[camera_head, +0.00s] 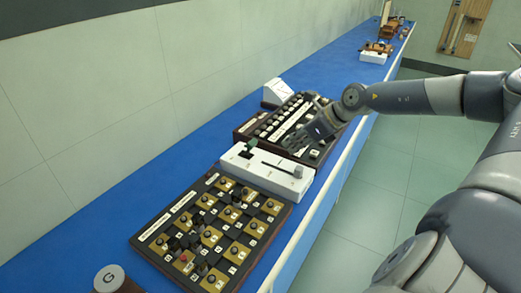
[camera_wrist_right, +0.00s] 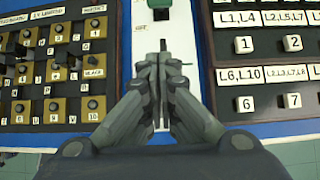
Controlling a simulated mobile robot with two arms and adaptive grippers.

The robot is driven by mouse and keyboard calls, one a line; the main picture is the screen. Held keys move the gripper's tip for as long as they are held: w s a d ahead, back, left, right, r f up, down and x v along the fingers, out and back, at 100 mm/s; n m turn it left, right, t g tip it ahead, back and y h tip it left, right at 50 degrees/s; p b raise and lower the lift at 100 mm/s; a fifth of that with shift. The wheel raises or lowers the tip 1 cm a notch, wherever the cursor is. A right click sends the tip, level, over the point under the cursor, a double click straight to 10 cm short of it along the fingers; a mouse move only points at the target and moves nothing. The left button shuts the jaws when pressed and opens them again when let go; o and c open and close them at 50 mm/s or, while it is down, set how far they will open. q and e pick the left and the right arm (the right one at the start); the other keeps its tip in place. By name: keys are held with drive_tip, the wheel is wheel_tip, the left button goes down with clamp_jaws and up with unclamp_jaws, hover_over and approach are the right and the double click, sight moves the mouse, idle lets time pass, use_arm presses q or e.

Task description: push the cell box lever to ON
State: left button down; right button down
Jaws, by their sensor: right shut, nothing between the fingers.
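The white cell box (camera_head: 262,173) sits on the blue bench between two dark panels. In the right wrist view the white box top (camera_wrist_right: 181,22) runs up the middle, with the green part (camera_wrist_right: 160,4) at the top edge. My right gripper (camera_head: 289,146) is shut and empty, above the box's right edge; in the wrist view its fingertips (camera_wrist_right: 159,58) cover much of the slot. I cannot read the lever's position.
A dark board with brass plugs (camera_head: 215,237) lies on the near side, a panel of white buttons (camera_head: 270,125) on the far side. A small white wedge-shaped box (camera_head: 276,92) stands behind. A grey cylinder (camera_head: 110,278) stands at the near end.

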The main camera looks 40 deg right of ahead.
drive_tip(key=shift+s+d+r, duration=0.15)
drive_tip(key=shift+s+d, duration=0.05)
drive_tip(key=shift+d, duration=0.2)
